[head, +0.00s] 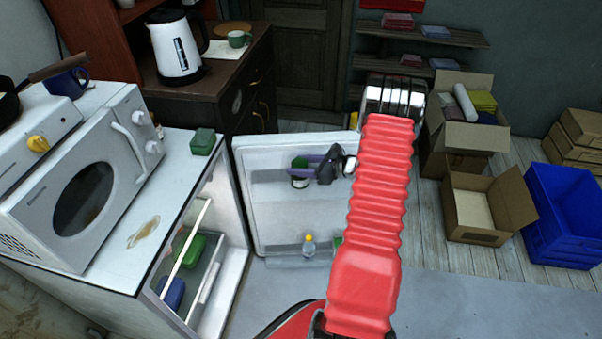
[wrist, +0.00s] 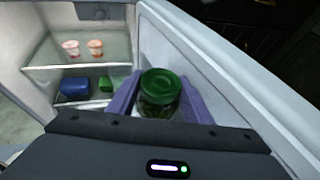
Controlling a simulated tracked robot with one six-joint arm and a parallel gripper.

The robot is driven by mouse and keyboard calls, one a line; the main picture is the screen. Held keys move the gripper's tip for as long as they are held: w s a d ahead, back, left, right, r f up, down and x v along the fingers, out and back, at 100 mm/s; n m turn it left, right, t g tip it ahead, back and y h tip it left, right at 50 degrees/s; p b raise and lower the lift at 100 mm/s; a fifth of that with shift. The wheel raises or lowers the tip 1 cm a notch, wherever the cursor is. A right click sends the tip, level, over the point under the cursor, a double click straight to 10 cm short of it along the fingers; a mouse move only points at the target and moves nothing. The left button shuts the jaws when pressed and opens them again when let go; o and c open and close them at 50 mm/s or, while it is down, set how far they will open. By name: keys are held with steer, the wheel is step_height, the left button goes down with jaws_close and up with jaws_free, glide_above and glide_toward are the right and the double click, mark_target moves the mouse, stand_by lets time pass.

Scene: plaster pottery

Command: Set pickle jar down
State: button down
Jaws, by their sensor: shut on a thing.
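The pickle jar (wrist: 160,90) has a green lid and dark glass. In the wrist view it sits upright between the two purple fingers of my gripper (wrist: 157,98), which is shut on it. In the head view my gripper (head: 318,165) is in front of the open fridge door's inner side (head: 270,205), with a green bit of the jar (head: 300,162) showing behind a finger. The jar's lower part is mostly hidden. Whether its base touches a door shelf cannot be told.
The open fridge (head: 222,245) holds a green box (head: 188,249) and a blue box (head: 172,293). Two small pots (wrist: 82,47) stand on its upper shelf. A small bottle (head: 308,246) stands low in the door. A microwave (head: 85,190) and a green box (head: 203,141) are on top.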

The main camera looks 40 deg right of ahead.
steer(key=shift+f, duration=1.95)
steer(key=c, duration=1.2)
jaws_free()
steer(key=shift+f, duration=0.1)
steer(key=v, duration=1.2)
